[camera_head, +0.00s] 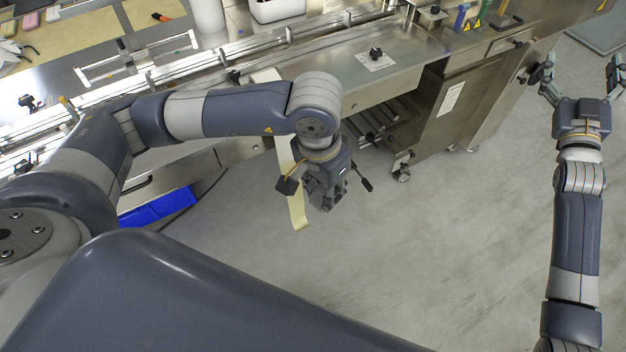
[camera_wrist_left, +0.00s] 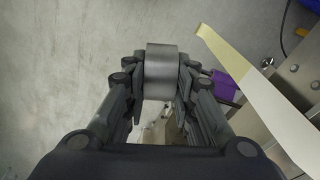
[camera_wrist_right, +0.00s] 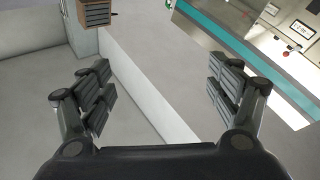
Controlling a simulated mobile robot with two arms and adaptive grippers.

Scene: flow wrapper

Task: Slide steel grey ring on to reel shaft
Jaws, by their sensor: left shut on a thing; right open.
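The steel grey ring (camera_wrist_left: 161,72) is a short, smooth metal cylinder in the left wrist view. My left gripper (camera_wrist_left: 160,88) is shut on it, with one finger on each side. In the head view my left gripper (camera_head: 326,198) hangs in front of the machine, beside a pale yellow film strip (camera_head: 298,205); the ring cannot be made out there. My right gripper (camera_head: 580,78) is open and empty at the far right, and its spread fingers also show in the right wrist view (camera_wrist_right: 162,90). I cannot make out the reel shaft in any view.
The steel machine (camera_head: 385,78) runs across the back, with a cabinet (camera_head: 452,100) right of the left gripper. A blue bin (camera_head: 158,207) lies under it. The film strip (camera_wrist_left: 245,80) hangs right of the ring. The grey floor (camera_head: 450,235) between my arms is clear.

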